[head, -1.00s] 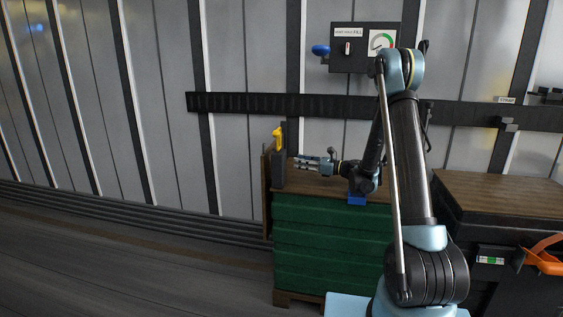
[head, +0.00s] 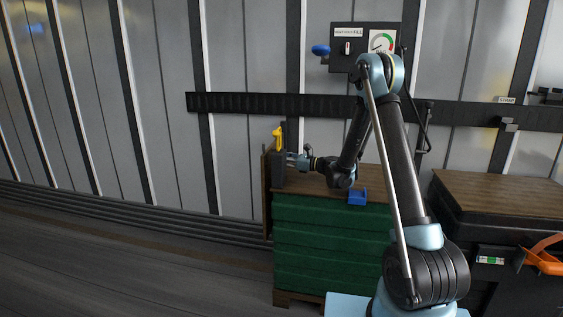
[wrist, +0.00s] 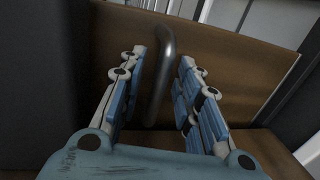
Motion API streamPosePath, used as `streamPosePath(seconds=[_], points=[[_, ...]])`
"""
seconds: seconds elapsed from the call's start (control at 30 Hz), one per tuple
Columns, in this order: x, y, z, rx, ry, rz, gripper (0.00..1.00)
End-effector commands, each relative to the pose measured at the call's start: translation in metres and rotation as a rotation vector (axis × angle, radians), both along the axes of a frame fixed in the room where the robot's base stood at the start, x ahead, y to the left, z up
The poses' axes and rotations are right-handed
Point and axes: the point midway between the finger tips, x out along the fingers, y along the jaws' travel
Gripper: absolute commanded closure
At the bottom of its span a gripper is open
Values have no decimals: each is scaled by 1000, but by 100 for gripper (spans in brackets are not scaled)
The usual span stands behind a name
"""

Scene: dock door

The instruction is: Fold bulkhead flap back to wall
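The bulkhead flap appears to be the brown wooden panel (head: 267,192) standing upright at the left end of the green stack; it also fills the back of the wrist view (wrist: 235,65). A curved grey metal handle (wrist: 160,75) stands out from the panel. My gripper (wrist: 163,65) is open, with one finger on each side of the handle, and neither finger clearly touches it.
A yellow tool (head: 278,140) sits on the dark block, close to my gripper's left. A blue tray (head: 357,197) lies on the brown top of the green stack (head: 325,245). A control box (head: 350,45) hangs on the wall. Open floor lies at left.

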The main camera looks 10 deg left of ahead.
Motion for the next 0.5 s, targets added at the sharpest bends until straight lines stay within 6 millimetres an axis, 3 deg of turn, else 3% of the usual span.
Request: streamPosePath(seconds=[0.07, 0.2, 0.5], points=[[0, 0, 0, 0, 0, 0, 73], [0, 0, 0, 0, 0, 0, 100], [0, 6, 0, 0, 0, 0, 100]])
